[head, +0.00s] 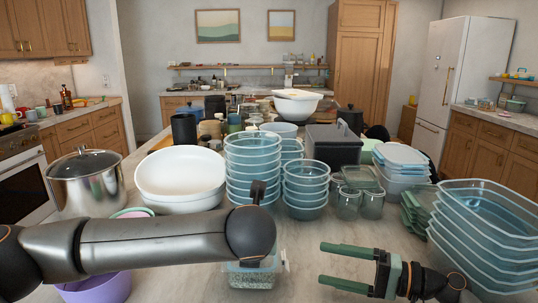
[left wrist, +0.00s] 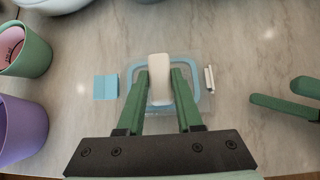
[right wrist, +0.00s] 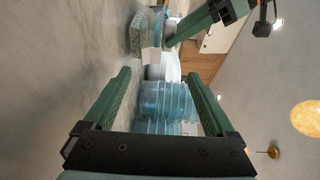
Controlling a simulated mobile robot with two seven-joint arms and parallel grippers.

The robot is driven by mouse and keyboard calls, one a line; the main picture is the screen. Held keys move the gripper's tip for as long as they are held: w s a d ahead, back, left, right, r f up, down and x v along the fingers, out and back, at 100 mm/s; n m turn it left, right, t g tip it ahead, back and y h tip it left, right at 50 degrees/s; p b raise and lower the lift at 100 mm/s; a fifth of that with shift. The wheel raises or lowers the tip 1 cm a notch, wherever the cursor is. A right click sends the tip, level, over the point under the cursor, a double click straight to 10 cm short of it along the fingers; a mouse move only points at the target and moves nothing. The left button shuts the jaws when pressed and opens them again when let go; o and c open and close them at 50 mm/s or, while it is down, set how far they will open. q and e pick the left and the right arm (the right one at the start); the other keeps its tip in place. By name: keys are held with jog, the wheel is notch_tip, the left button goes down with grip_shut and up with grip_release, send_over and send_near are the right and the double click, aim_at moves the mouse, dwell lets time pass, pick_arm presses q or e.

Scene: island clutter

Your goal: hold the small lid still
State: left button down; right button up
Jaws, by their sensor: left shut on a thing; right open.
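The small lid (left wrist: 191,72) is clear with a blue seal ring and lies flat over a small clear container (head: 250,279) of grains. In the left wrist view my left gripper (left wrist: 159,75) is shut on the pale upright piece in the middle of the lid, which looks like its handle. A blue flap (left wrist: 106,87) and a white flap (left wrist: 210,78) stick out at the lid's sides. In the head view my left forearm hides the left gripper and most of the lid. My right gripper (head: 322,263) is open and empty, to the right of the container.
Stacked blue-tinted tubs (head: 253,150) and white bowls (head: 180,172) stand just behind. A steel pot (head: 87,186) is at the left, a purple cup (head: 97,289) front left. Nested clear trays (head: 480,235) stand at the right. The counter around the container is mostly bare.

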pick_arm(q)
jog(key=shift+s+f, duration=0.1)
jog(key=shift+f, duration=0.25)
pick_arm(e)
jog(key=shift+x, duration=3.65)
jog(key=shift+d+r, duration=0.15)
jog(key=shift+r, duration=0.6)
jog(key=shift+d+r, duration=0.2)
jog(key=shift+d, duration=1.05)
jog(key=shift+d+r, duration=0.15)
jog(key=shift+d, duration=1.05)
pick_arm(q)
jog(key=shift+r, duration=0.1)
pick_arm(e)
jog(key=s+d, duration=0.1)
jog(key=d, duration=0.1)
jog(key=s+d, duration=0.1)
jog(key=shift+s+d, duration=0.4)
jog(key=shift+x, duration=3.9)
jog(key=shift+d+r, duration=0.15)
jog(key=shift+r, duration=0.65)
jog(key=shift+d+r, duration=0.2)
jog(key=shift+d, duration=1.05)
jog(key=shift+d+r, duration=0.25)
jog(key=shift+d, duration=1)
